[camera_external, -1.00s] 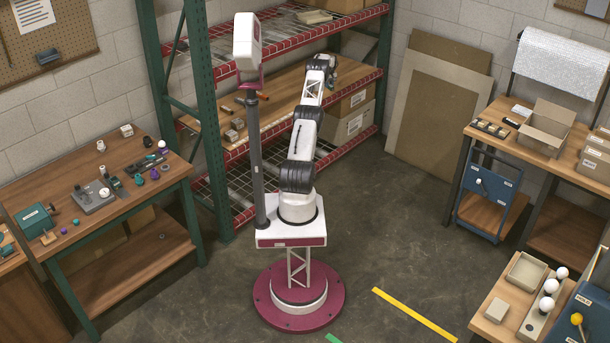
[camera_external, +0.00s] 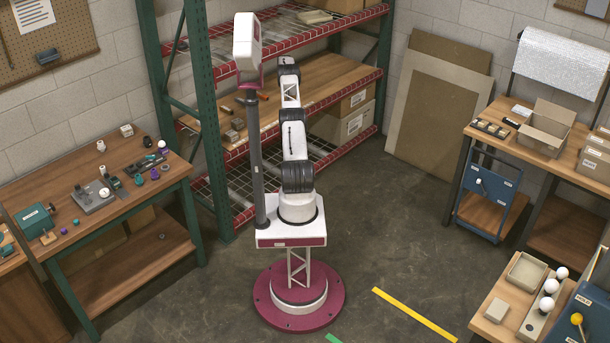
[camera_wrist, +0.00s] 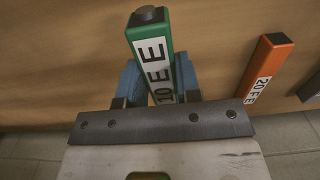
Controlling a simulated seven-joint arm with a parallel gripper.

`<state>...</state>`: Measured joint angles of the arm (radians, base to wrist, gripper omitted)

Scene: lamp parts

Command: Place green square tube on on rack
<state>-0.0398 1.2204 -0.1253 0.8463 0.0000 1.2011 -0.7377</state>
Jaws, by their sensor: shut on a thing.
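The green square tube (camera_wrist: 150,45) stands between the blue fingers of my gripper (camera_wrist: 160,80) in the wrist view. It has a white label with dark lettering and a dark round stub at its top end. My gripper is shut on it, over the wooden shelf. In the external view the rack (camera_external: 368,80) has green posts, red beams and a wooden middle shelf. My arm reaches over this shelf. The gripper and the green tube are hidden there behind the arm's end.
An orange square tube (camera_wrist: 266,68) lies right of the green one, apart from it. A dark grey piece (camera_wrist: 311,88) shows at the right edge. Grey blocks (camera_external: 233,132) sit on the shelf's left part. Its right part looks clear.

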